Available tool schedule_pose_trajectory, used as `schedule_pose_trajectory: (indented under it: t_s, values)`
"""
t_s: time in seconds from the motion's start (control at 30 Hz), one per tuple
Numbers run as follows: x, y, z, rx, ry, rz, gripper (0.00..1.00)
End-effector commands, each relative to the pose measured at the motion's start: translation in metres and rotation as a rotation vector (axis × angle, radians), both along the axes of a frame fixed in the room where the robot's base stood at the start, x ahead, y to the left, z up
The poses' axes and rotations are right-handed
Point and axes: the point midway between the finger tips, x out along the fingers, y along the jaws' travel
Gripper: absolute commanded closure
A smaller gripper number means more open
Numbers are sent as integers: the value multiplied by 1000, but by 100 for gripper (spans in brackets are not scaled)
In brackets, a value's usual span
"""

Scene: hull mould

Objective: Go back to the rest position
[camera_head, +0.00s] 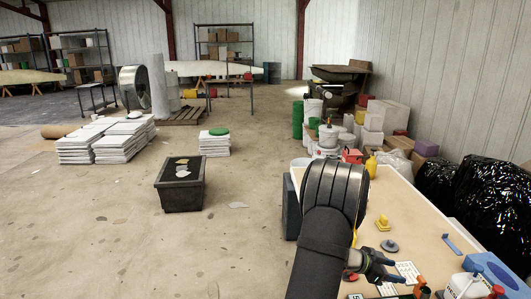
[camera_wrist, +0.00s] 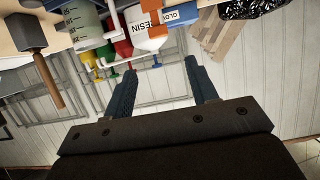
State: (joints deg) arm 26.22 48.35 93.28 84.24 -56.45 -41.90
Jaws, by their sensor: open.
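My gripper (camera_head: 394,270) is in the head view at the lower right, over the near part of the light workbench (camera_head: 415,205). In the wrist view my gripper (camera_wrist: 160,66) shows two dark blue-grey fingers well apart, with nothing between them. The wrist picture looks upside down. A white bottle marked RESIN (camera_wrist: 143,32) shows beyond the fingertips, apart from them. The task names no object.
The bench holds a yellow piece (camera_head: 383,223), a grey knob-like piece (camera_head: 390,245), a blue tray (camera_head: 495,270) and a white bottle (camera_head: 465,287). Black plastic bags (camera_head: 490,190) stand right of it. A dark bin (camera_head: 180,190) stands left on open floor.

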Motion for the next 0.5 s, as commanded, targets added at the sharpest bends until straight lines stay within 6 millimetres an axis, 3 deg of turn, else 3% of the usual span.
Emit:
schedule_pose_trajectory:
  t_s: [0.3, 0.5]
  values:
    - [-1, -60, -26, 2, 0, -3, 47]
    - [-1, -89, -38, 2, 0, -2, 47]
